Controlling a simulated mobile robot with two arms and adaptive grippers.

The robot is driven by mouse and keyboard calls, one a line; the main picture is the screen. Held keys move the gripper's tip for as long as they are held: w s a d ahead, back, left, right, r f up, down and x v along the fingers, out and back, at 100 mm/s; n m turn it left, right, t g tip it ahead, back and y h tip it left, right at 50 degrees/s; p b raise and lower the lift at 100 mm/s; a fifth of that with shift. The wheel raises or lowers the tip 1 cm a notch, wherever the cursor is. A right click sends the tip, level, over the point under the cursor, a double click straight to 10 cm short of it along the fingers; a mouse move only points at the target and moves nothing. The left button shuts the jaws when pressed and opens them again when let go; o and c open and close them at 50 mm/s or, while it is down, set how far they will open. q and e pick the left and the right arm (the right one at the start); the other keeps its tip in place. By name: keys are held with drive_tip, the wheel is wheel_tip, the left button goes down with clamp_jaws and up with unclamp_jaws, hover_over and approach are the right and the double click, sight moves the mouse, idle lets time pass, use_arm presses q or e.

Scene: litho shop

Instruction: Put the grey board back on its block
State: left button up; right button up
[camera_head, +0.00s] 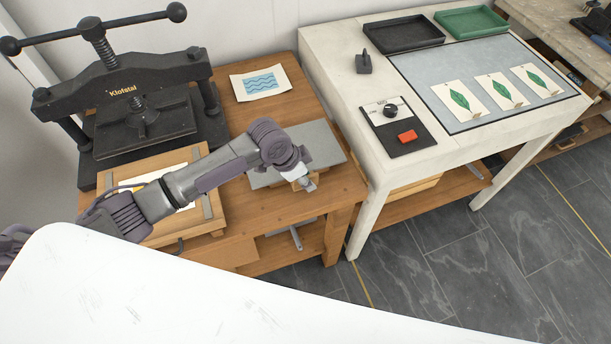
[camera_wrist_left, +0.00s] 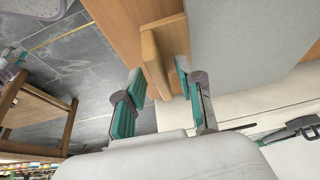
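The grey board (camera_head: 322,142) lies flat-looking at the right end of the wooden bench, partly hidden by my left arm. It fills the upper right of the wrist view (camera_wrist_left: 235,35). A light wooden piece (camera_wrist_left: 160,55), which may be the block or a part fixed to the board, shows along the board's edge; the head view shows only a little of it. My left gripper (camera_head: 308,184) is at the board's front edge. In the wrist view its teal fingers (camera_wrist_left: 160,85) stand apart, one on each side of the wooden piece's near end. My right gripper is out of view.
A black press (camera_head: 125,100) stands at the bench's back left, with a wooden frame (camera_head: 215,190) in front of it. A wave print (camera_head: 260,83) lies behind the board.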

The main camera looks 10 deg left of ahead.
use_arm(q)
drive_tip(key=v, duration=1.2)
drive_tip(key=shift+r+b, duration=0.15)
drive_tip(key=shift+b, duration=0.2)
drive_tip(key=shift+w, duration=0.1)
